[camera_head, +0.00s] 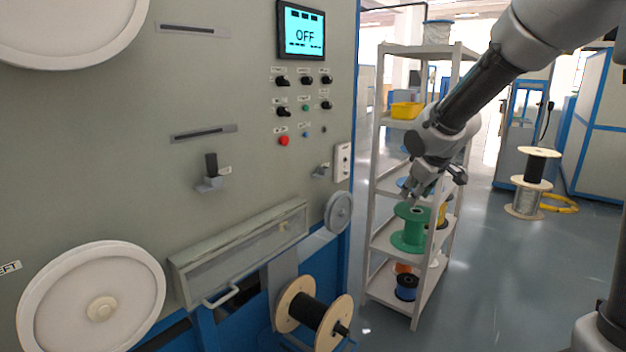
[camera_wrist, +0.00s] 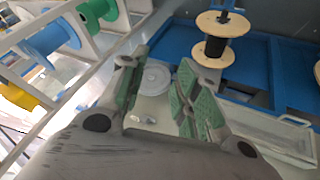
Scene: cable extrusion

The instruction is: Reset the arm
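My gripper (camera_wrist: 160,98) is open and empty; its two green-padded fingers stand apart in the wrist view. In the head view my arm reaches in from the upper right, bent at the elbow, and my gripper (camera_head: 428,186) hangs in front of the shelf rack, close to the green spool (camera_head: 411,228) in that picture. I cannot tell whether they touch there. In the wrist view the green spool (camera_wrist: 97,10) is at the upper left, apart from the fingers.
The shelf rack (camera_head: 386,150) holds several spools and a yellow bin (camera_head: 406,110).

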